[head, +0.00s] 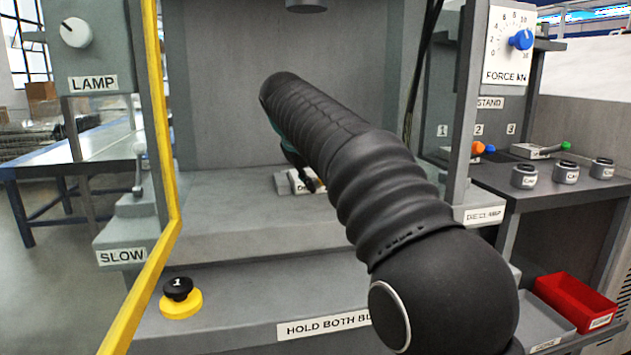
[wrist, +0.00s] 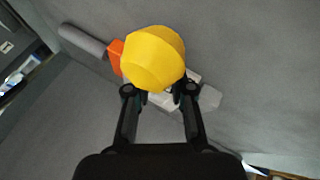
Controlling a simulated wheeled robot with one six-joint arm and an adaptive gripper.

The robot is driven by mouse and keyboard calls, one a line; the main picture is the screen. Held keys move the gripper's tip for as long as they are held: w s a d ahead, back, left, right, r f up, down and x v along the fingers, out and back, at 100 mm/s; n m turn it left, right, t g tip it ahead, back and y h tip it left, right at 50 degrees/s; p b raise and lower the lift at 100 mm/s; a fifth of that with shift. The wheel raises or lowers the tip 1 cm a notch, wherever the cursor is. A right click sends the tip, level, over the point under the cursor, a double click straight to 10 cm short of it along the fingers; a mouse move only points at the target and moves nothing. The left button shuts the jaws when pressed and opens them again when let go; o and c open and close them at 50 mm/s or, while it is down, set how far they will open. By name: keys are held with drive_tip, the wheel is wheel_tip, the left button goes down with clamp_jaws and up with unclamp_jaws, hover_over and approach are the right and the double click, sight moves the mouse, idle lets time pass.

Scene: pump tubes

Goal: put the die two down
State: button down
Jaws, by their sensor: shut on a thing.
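My gripper (wrist: 160,90) is shut on the die two, whose yellow faceted part (wrist: 152,58) stands out between and beyond the fingertips in the wrist view. No number on it can be read. In the head view my arm crosses the middle of the press and hides most of the held die. Dark finger parts show low over the grey press bed (head: 235,215). Beside them is a pale block with a partly hidden label (head: 301,182). I cannot tell whether the die touches the bed.
In the wrist view an orange block with a grey rod (wrist: 85,40) lies behind the die. A yellow guard bar (head: 165,130) stands at left. The numbered stand (head: 490,103) is at right, with small labelled pots (head: 566,173) and a red bin (head: 575,303). The bed's left part is clear.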

drive_tip(key=c, duration=1)
unclamp_jaws()
drive_tip(key=p+v, duration=0.2)
drive_tip(key=v, duration=1)
